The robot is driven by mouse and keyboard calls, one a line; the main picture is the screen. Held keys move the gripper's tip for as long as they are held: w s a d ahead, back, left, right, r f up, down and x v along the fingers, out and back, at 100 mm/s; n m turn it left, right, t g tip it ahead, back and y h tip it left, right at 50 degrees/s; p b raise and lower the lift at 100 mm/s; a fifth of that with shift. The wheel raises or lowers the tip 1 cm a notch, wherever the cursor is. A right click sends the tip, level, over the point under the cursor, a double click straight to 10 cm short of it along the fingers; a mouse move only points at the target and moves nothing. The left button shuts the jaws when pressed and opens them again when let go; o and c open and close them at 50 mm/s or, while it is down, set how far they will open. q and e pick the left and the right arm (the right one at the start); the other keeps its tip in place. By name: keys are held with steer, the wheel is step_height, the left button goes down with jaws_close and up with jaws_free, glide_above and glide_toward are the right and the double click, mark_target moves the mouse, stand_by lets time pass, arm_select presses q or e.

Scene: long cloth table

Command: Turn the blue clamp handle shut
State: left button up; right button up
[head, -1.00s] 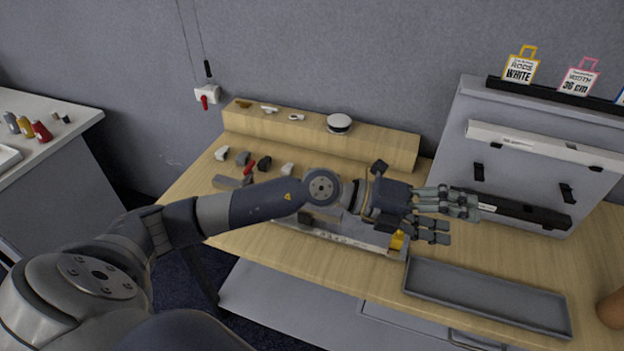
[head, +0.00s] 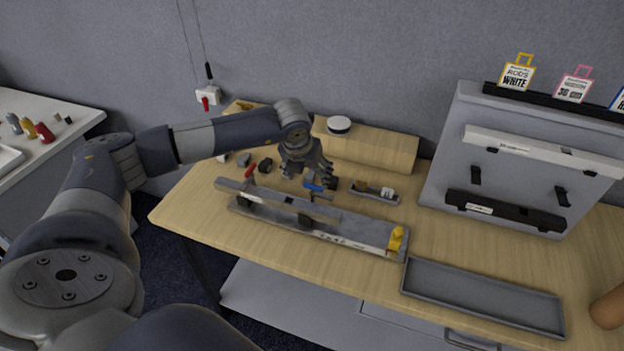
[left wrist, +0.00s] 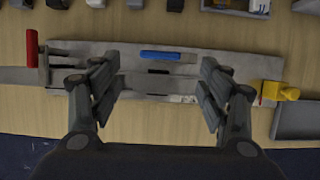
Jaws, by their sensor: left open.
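The blue clamp handle (head: 314,187) is on the grey fixture (head: 350,237) on the wooden table, just below and beside my left gripper (head: 305,172). In the left wrist view the blue handle (left wrist: 167,55) lies crosswise between my open left fingers (left wrist: 160,88), and no contact shows. A red handle (head: 251,168) stands up farther left on the same fixture; it also shows in the left wrist view (left wrist: 32,50). A long grey bar (head: 290,202) lies along the fixture. A yellow block (head: 396,238) sits at the fixture's right end. My right gripper is out of view.
A grey tray (head: 480,297) lies to the right of the fixture. A small tray of parts (head: 374,194) and several loose blocks sit behind it. A wooden riser (head: 375,150) and a grey display panel (head: 500,175) stand at the back.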

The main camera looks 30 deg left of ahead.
mark_target(313, 186)
arm_select(q)
steer(key=shift+p+x, duration=0.85)
steer(key=shift+x, duration=2.35)
steer(key=shift+c, duration=0.2)
steer(key=c, duration=1)
